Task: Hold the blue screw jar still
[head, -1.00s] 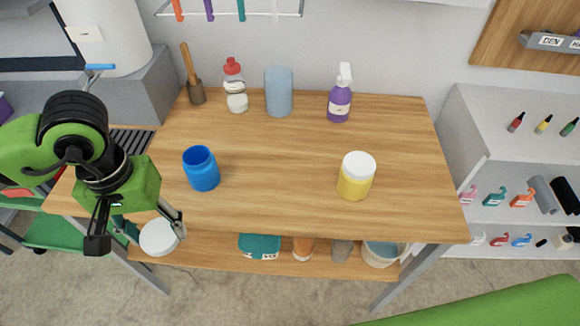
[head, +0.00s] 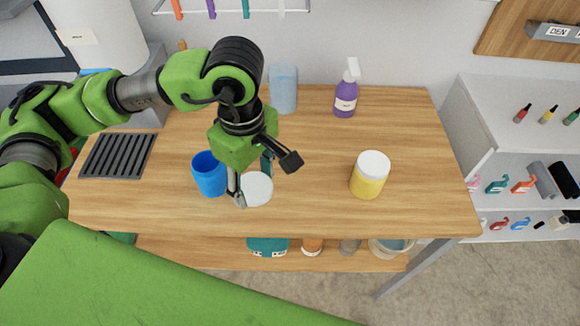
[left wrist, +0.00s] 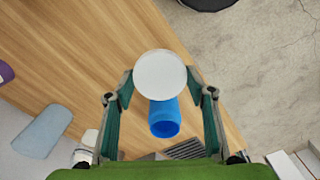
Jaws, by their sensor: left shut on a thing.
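The blue screw jar (head: 208,177) stands upright and open on the wooden table, left of centre in the head view. My left gripper (head: 253,178) is shut on a round white lid (head: 259,190), just right of the jar. In the left wrist view the lid (left wrist: 160,74) sits between the fingertips (left wrist: 160,88), and the jar (left wrist: 164,118) shows beyond it, its open mouth visible. The gripper is not holding the jar. I cannot tell the lid's exact height above the table. My right gripper is not in view.
A yellow jar with a white lid (head: 370,175) stands right of centre on the table (head: 320,140). A purple spray bottle (head: 345,97) and a light blue cylinder (head: 283,90) stand at the back. A dark slatted rack (head: 117,155) lies at the left. The table's middle is clear.

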